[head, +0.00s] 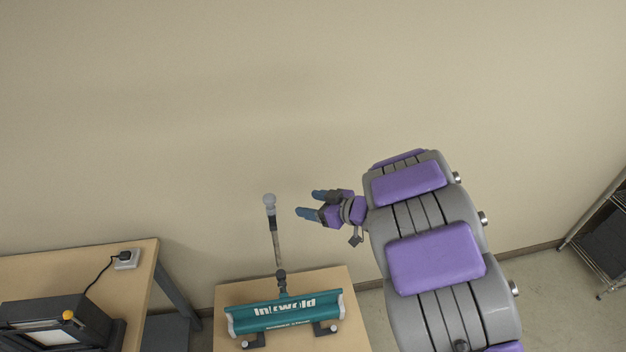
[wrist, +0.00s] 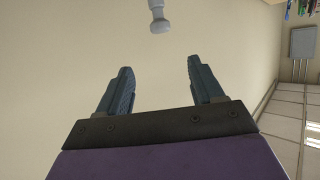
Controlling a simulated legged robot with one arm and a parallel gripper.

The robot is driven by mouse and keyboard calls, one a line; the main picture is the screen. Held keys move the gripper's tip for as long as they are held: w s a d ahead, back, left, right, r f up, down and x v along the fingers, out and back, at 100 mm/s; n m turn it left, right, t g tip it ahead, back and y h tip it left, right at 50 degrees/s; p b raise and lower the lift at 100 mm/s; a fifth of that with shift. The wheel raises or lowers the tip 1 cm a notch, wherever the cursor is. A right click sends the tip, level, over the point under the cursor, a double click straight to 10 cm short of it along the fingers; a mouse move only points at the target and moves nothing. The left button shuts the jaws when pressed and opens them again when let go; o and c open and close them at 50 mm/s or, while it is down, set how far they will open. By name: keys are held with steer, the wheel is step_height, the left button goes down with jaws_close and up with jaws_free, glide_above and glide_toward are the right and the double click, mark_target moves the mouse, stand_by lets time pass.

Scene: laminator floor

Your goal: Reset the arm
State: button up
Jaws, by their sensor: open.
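My gripper (head: 308,204) is open and empty, held in the air to the right of an upright lever with a pale round knob (head: 269,199). The lever rises from a teal laminator (head: 284,313) with white lettering, which sits on a small wooden table (head: 232,291). In the wrist view my gripper (wrist: 160,88) shows two blue-grey fingers spread apart with nothing between them. The knob (wrist: 158,16) shows beyond the fingertips at the top of that view, apart from them.
A wooden desk (head: 135,258) at left holds a dark machine (head: 60,320) with a yellow knob and a white outlet box (head: 127,259) with a plug. A metal rack (head: 602,235) stands at far right.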

steer(key=shift+w, duration=0.1)
steer(key=w+d+m+t+h+b, duration=0.4)
steer(key=d+h+b, duration=0.3)
steer(key=d, duration=0.6)
steer(key=s+d+m+g+h+b, duration=0.2)
steer(key=s+d+m+h+b, duration=0.25)
steer(key=s+d+h, duration=0.4)
steer(key=s+d+f+m+g+b, duration=0.1)
steer(key=s+f+m+g+b, duration=0.15)
steer(key=s, duration=0.65)
steer(key=s+d+f+m+g+b, duration=0.1)
steer(key=s+d+f+g+b, duration=0.2)
steer(key=s, duration=0.6)
steer(key=s+a+f+g+y+b, duration=0.1)
steer(key=s+a+f, duration=0.1)
steer(key=s, duration=0.4)
steer(key=s+a+f+g+y+b, duration=0.1)
steer(key=s+a+g+y, duration=0.1)
steer(key=s+a, duration=0.2)
steer(key=s+a+f+g+y+b, duration=0.1)
steer(key=s+a, duration=0.3)
steer(key=s, duration=0.5)
steer(key=shift+f+n+g, duration=0.3)
steer(key=shift+f+g, duration=0.45)
steer(key=shift+f, duration=0.1)
